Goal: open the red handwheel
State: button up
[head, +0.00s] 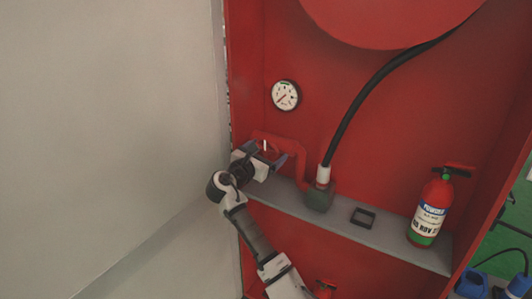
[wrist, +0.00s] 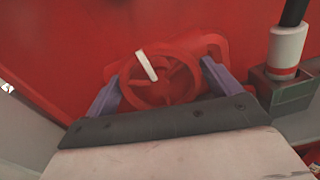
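The red handwheel (wrist: 176,78) is a spoked wheel with a white marker strip across its upper left part, seen in the middle of the wrist view. It is fixed to a red pipe (head: 298,160) in the red cabinet. My gripper (wrist: 161,70) has its two purple fingers spread, one at the left and one at the right of the wheel. Small gaps seem to show between fingers and rim; contact is not clear. In the head view my gripper (head: 267,154) is at the wheel and hides most of it.
A grey shelf (head: 390,235) runs below, carrying a fire extinguisher (head: 432,208) and a small black frame (head: 363,217). A black hose (head: 352,108) ends in a grey-green fitting (head: 319,197) right of the wheel. A gauge (head: 286,95) hangs above. A pale panel (head: 110,130) fills the left.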

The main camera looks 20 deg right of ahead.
jog(key=c, duration=0.6)
jog(key=shift+f+m, duration=0.15)
jog(key=shift+m, duration=0.35)
jog(key=m+b, duration=0.2)
jog(key=m, duration=0.2)
jog(key=shift+f+m, duration=0.1)
jog(key=shift+m, duration=0.2)
jog(key=m+b, duration=0.2)
jog(key=m, duration=0.3)
jog(key=shift+m, duration=0.3)
jog(key=m+b, duration=0.3)
jog(key=m, duration=0.3)
jog(key=shift+f, duration=0.1)
jog(key=m+b, duration=0.2)
jog(key=m, duration=0.1)
jog(key=shift+m, duration=0.4)
jog(key=shift+m+b, duration=0.7)
jog(key=shift+m, duration=0.8)
